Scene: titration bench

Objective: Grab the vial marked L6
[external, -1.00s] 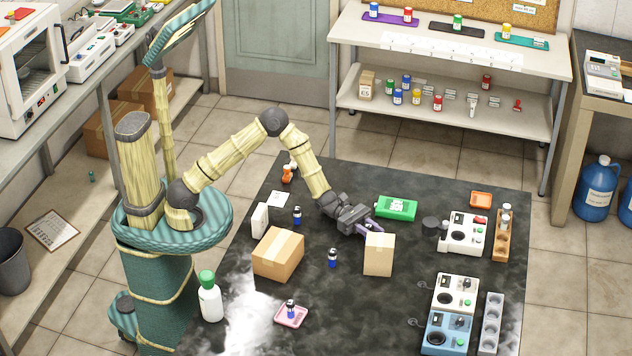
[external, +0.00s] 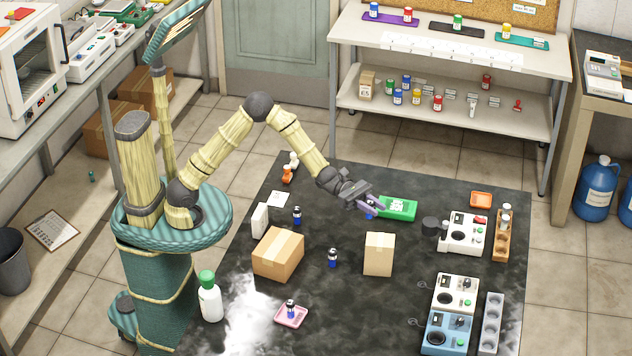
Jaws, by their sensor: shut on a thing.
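My gripper (external: 368,205) is shut on a small blue-banded vial (external: 370,212), just left of the green box and behind the upright cardboard box. Its label is too small to read. Other blue-banded vials stand elsewhere: one (external: 297,215) near the white box at the left, one (external: 332,258) between the two cardboard boxes, and one (external: 291,309) on a pink tray. I cannot read L6 on any of them.
An upright cardboard box (external: 379,255) stands in front of my gripper, and a green box (external: 398,208) lies right beside it. A larger cardboard box (external: 278,254) sits to the left. Titration devices (external: 462,236) and a wooden rack (external: 501,238) stand at the right.

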